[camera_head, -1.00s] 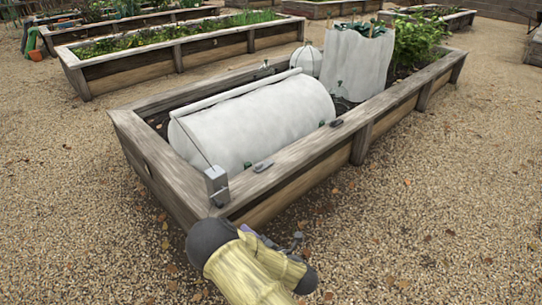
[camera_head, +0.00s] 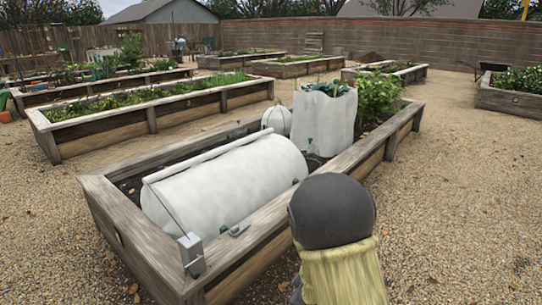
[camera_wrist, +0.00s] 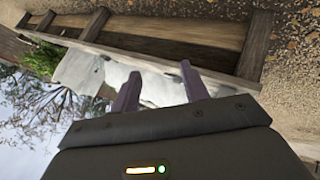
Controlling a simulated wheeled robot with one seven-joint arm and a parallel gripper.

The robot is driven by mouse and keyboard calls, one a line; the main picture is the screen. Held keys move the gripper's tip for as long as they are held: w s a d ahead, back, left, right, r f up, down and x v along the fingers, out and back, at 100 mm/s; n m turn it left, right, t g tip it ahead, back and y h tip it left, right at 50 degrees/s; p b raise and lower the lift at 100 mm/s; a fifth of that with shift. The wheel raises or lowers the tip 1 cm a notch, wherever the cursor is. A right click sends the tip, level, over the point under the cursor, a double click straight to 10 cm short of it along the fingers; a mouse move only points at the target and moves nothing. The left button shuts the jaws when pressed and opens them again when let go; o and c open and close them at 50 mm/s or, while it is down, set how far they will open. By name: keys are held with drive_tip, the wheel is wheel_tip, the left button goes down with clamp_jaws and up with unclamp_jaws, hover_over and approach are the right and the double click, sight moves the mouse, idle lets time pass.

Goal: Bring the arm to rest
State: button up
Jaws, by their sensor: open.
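My arm shows at the bottom right of the head view as a dark rounded joint and a yellow sleeve, in front of the near bed's right side. My gripper (camera_wrist: 160,92) shows in the wrist view, its two purple fingers apart with nothing between them. Beyond the fingers are the bed's wooden side wall and a white cover, seen tilted. The gripper is hidden behind my arm in the head view.
The near raised bed (camera_head: 255,222) holds a white fabric tunnel (camera_head: 230,185), a small white dome (camera_head: 277,120), a wrapped plant (camera_head: 323,122) and a leafy plant (camera_head: 376,98). A small grey box (camera_head: 191,254) sits at its near corner. Gravel to the right is clear.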

drive_tip(key=s+d+r+m+g, duration=0.2)
drive_tip(key=s+r+m, duration=0.1)
drive_tip(key=s, duration=0.3)
drive_tip(key=s+d+r+m+g+p, duration=0.1)
drive_tip(key=s+d+r+m+g, duration=0.1)
drive_tip(key=s+r+m, duration=0.3)
drive_tip(key=s+d+r+m+g, duration=0.2)
drive_tip(key=s+g, duration=0.1)
drive_tip(key=s, duration=0.4)
wheel_tip(320, 180, up, 37)
drive_tip(key=p, duration=3.8)
drive_tip(key=shift+s+r, duration=0.15)
drive_tip(key=shift+c, duration=1)
